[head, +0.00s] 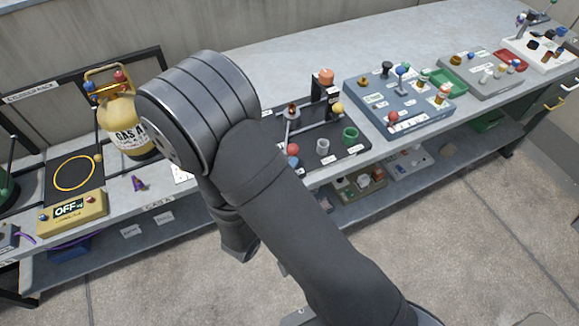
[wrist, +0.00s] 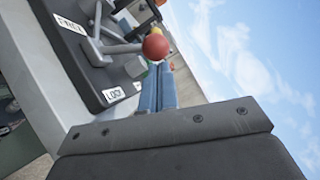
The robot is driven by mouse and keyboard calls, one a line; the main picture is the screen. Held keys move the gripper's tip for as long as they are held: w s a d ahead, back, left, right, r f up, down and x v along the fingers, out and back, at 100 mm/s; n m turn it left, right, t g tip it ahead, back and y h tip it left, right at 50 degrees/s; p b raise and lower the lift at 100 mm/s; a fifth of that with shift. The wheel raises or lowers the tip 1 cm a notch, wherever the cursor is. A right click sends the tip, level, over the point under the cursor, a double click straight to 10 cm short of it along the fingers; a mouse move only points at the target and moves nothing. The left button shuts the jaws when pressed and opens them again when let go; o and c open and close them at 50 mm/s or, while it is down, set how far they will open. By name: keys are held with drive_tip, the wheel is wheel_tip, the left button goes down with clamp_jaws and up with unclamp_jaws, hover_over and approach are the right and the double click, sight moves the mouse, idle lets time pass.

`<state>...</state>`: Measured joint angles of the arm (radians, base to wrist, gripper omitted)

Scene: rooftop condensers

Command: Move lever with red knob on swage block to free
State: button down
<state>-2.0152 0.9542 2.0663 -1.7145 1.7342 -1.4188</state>
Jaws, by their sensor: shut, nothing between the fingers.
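In the wrist view the red ball knob (wrist: 155,46) sits on the end of a short grey lever (wrist: 120,48) on a dark block (wrist: 70,60). A FREE label (wrist: 68,22) shows at the upper left and a LOCK label (wrist: 113,95) lower down; in the picture the knob is nearer LOCK. My gripper (wrist: 157,68) is shut and empty, its blue fingertips just below the knob; I cannot tell whether they touch it.
On the dark block stand a grey cup (head: 322,146), a green cup (head: 350,135) and an orange-topped post (head: 326,78). A blue-grey block (head: 375,98) with another red knob (head: 392,117) lies to the right. A yellow gas bottle (head: 118,118) stands left. Bare bench lies behind.

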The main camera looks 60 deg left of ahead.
drive_tip(key=shift+r, duration=0.1)
drive_tip(key=shift+a+r+n+g, duration=0.15)
drive_tip(key=shift+n+g, duration=0.25)
drive_tip(key=shift+n, duration=0.2)
drive_tip(key=shift+r+n, duration=0.1)
drive_tip(key=shift+n, duration=0.2)
drive_tip(key=shift+a+r+n+g, duration=0.15)
drive_tip(key=shift+a+n+g, duration=0.05)
drive_tip(key=shift+n+g, duration=0.25)
drive_tip(key=shift+a+r+n+g+h, duration=0.35)
drive_tip(key=shift+a+r+n+h, duration=0.1)
drive_tip(key=shift+n, duration=0.2)
drive_tip(key=shift+a+r+n, duration=0.3)
drive_tip(key=shift+a+r, duration=0.3)
drive_tip(key=shift+a, duration=0.2)
drive_tip(key=shift+n+g+h, duration=0.6)
drive_tip(key=shift+n+h, duration=0.05)
drive_tip(key=shift+n, duration=0.25)
drive_tip(key=shift+a+r, duration=0.25)
drive_tip(key=shift+a, duration=1.1)
drive_tip(key=shift+a+r, duration=0.2)
drive_tip(key=shift+a, duration=1.1)
drive_tip(key=shift+a, duration=0.1)
